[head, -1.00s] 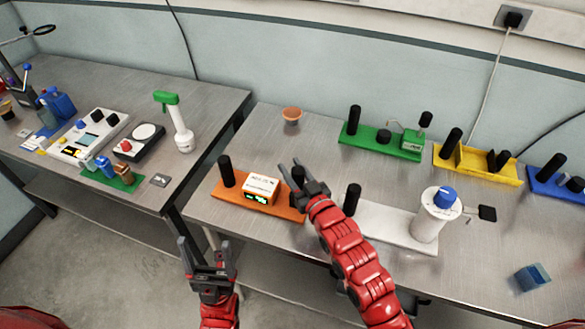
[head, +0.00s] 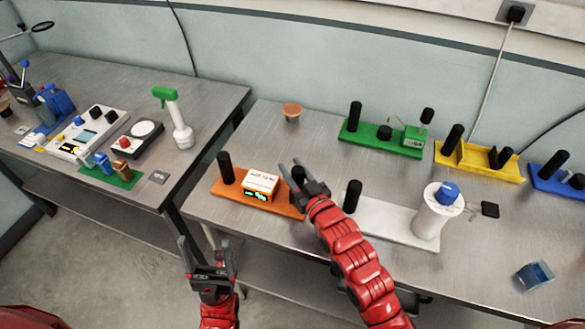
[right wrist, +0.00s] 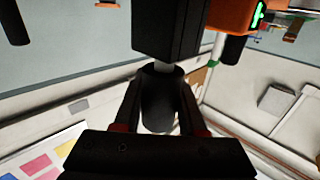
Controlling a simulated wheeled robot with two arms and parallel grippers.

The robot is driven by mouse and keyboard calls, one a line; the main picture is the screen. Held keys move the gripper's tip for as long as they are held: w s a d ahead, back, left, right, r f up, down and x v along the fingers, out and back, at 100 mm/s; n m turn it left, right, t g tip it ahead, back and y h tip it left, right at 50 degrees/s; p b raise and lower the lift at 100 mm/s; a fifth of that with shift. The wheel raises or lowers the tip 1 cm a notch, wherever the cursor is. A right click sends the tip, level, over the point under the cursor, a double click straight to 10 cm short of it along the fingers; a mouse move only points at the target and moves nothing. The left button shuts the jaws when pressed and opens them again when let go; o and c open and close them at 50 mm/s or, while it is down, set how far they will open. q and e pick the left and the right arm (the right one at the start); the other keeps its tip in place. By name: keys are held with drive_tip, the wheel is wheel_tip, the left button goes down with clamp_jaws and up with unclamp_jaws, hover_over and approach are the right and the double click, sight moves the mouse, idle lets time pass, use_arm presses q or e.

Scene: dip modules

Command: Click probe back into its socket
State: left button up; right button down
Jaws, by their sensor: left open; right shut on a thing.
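The orange module (head: 283,206) lies on the right-hand bench and carries a white box (head: 261,183) with a lit green display and a black post (head: 226,168) at its left. My right gripper (head: 293,168) is at the module's right end, shut on a black cylinder, apparently the probe. In the right wrist view the probe (right wrist: 159,100) sits between the fingers, and a short pale shaft joins it to a black block (right wrist: 168,30). I cannot tell how deep the shaft sits. My left gripper (head: 208,258) is open and empty in front of the bench.
A white module (head: 385,222) with a white cylinder (head: 437,212) stands right of my right arm. Green (head: 365,138), yellow (head: 480,162) and blue (head: 555,180) modules line the back. An orange bowl (head: 292,111) stands behind. A gap separates the left bench (head: 215,100).

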drive_tip(key=shift+f+b, duration=0.35)
drive_tip(key=shift+f, duration=0.15)
unclamp_jaws()
idle(0.6)
drive_tip(key=shift+r, duration=0.2)
wheel_tip(320, 180, up, 9)
drive_tip(key=p, duration=0.2)
idle(0.9)
drive_tip(key=shift+f, duration=0.15)
